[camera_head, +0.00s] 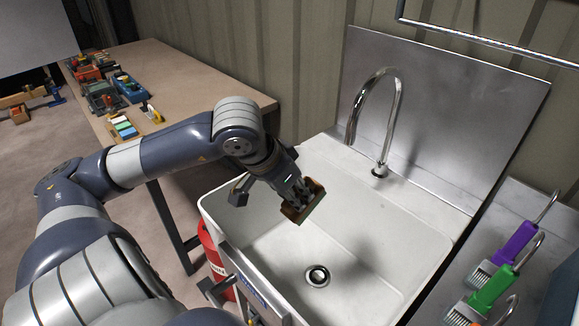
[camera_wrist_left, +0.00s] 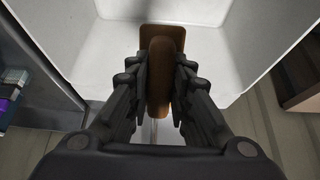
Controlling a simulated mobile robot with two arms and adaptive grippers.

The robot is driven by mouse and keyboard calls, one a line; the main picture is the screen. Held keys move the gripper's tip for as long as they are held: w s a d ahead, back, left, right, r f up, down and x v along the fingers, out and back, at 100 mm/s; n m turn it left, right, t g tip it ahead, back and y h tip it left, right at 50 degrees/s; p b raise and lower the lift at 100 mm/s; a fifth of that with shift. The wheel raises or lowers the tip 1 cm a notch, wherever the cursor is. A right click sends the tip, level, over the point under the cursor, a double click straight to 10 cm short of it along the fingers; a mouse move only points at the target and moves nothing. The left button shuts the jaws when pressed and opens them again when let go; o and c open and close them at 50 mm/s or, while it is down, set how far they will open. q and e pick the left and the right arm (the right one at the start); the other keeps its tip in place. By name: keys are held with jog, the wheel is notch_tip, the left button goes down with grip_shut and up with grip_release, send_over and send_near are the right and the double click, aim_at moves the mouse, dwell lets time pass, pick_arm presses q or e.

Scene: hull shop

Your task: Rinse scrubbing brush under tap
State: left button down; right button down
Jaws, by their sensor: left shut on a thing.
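My left gripper (camera_head: 292,190) is shut on the scrubbing brush (camera_head: 303,201), a brown block held over the left part of the white sink (camera_head: 365,262). In the left wrist view the brush (camera_wrist_left: 160,66) sits between the two black fingers of the gripper (camera_wrist_left: 161,88). The curved chrome tap (camera_head: 398,100) stands at the back of the sink, to the right of and apart from the brush. I cannot tell whether water runs from it. The drain (camera_head: 317,275) shows in the basin floor. My right gripper is not in view.
A steel splashback (camera_head: 450,115) rises behind the sink. Brushes with purple (camera_head: 515,243) and green (camera_head: 492,289) handles lie on the counter at the right. A workbench (camera_head: 185,75) with several tools stands at the left. A red cylinder (camera_head: 211,250) is beside the sink.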

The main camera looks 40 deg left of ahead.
aim_at(306, 180)
pick_arm(q)
jog(key=w+p, duration=0.1)
jog(key=w, duration=0.1)
jog(key=w+p, duration=0.2)
jog(key=shift+d+f, duration=0.15)
jog(key=shift+d, duration=0.05)
jog(key=w+f, duration=0.2)
jog(key=w, duration=0.5)
jog(key=shift+w+d+p, duration=0.25)
jog(key=shift+d+p, duration=0.05)
jog(key=shift+p, duration=0.05)
jog(key=shift+s, duration=0.1)
dwell(1.0)
